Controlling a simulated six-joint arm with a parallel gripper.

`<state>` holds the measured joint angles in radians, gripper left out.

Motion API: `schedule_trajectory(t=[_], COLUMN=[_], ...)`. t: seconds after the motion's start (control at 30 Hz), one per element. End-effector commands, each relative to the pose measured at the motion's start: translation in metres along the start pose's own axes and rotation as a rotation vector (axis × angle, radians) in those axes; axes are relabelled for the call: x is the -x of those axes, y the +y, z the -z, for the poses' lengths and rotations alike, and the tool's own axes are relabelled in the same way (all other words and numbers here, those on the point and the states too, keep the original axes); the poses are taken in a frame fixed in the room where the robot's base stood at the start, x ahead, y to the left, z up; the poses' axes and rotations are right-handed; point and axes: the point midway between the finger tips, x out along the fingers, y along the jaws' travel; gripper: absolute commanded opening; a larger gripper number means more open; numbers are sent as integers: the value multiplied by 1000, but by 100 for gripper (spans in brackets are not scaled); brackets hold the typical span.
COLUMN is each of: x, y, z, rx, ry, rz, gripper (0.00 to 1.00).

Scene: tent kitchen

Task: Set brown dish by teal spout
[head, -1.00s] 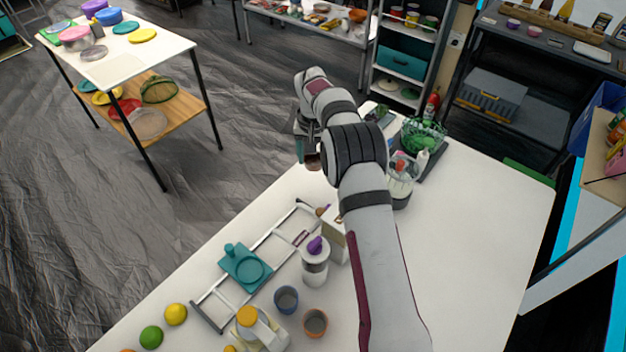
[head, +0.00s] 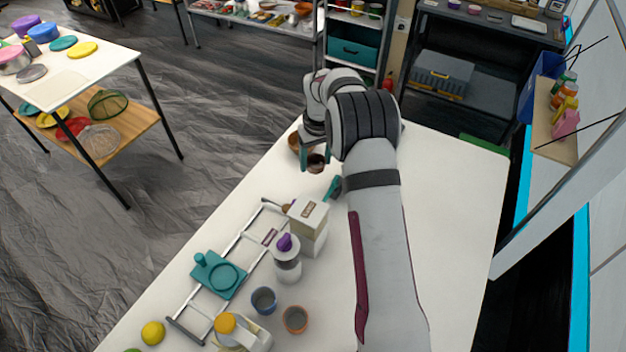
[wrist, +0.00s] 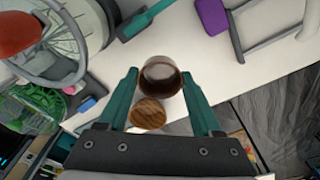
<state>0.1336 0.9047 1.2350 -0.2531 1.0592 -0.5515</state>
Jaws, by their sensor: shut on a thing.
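A small dark brown dish (head: 317,163) sits between the fingers of my gripper (head: 311,158). In the wrist view the brown dish (wrist: 160,76) shows between the two teal fingertips of my gripper (wrist: 160,76), which is shut on it. It appears just over the white table near its far-left edge. A teal piece with a knob and a round ring (head: 218,274) lies on the metal rack at the lower left, well apart from my gripper. I cannot tell which part of it is a spout.
A brown wooden round thing (wrist: 147,113) lies close to the dish. Near the rack stand a white carton (head: 308,226), a purple-topped bottle (head: 287,262), a blue cup (head: 264,300), an orange cup (head: 295,319) and a yellow-capped jug (head: 240,334). The table's right side is clear.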

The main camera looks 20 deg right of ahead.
Motion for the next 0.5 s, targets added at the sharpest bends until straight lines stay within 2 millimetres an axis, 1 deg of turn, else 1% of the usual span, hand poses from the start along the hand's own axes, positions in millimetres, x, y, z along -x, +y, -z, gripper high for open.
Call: schedule_trajectory(t=[0.03, 0.1, 0.17, 0.33, 0.4, 0.5], x=[-12, -24, -32, -62, -68, -67], y=[0, -1, -1, -1, -1, -1], z=[-2, -2, -3, -6, -6, -6], rx=[1, -1, -2, -2, -2, -3], ry=[-3, -2, -1, -2, 0, 1], rz=[1, 1, 1, 1, 0, 0], gripper=[35, 35, 35, 35, 35, 35])
